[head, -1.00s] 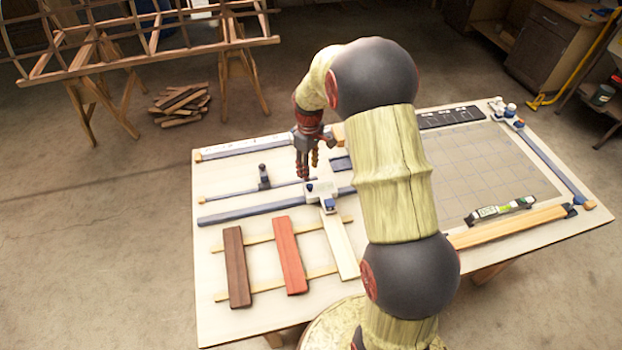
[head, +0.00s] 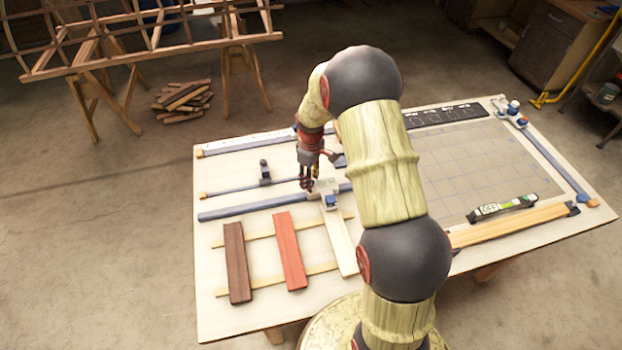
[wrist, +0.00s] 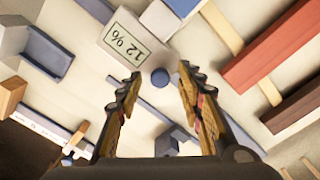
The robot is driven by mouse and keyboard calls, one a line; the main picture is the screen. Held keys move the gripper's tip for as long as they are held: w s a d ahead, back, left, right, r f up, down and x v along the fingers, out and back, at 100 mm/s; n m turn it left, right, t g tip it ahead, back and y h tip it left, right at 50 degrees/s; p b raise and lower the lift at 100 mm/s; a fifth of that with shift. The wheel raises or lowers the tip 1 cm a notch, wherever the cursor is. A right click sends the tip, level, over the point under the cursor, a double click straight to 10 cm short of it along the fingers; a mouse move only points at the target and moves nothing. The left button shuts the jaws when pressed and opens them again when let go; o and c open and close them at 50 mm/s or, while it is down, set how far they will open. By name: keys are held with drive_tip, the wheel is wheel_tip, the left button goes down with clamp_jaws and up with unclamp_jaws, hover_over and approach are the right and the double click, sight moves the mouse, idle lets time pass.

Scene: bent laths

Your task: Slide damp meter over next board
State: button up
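The damp meter (head: 327,188), a pale carriage with a blue part, sits on the blue rail at the top end of the pale board (head: 339,245). The wrist view shows its display (wrist: 125,42) reading 12 % and its round blue knob (wrist: 160,78). To its left in the head view lie the red board (head: 289,250) and the dark brown board (head: 237,262). My gripper (head: 308,187) is low at the meter, pointing down. In the wrist view my gripper (wrist: 160,72) is open, with the knob between its fingertips and gaps visible on both sides. Whether the fingers surround the knob in height is unclear.
A blue rail (head: 250,209) runs left from the meter, above the boards. A small dark post (head: 264,172) stands on a thinner rail behind. Two thin slats (head: 263,285) lie under the boards. A green-white level (head: 502,208) lies by the grey grid mat (head: 480,165) at right.

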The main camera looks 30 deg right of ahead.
drive_tip(key=shift+c, duration=0.5)
drive_tip(key=c, duration=0.8)
clamp_jaws()
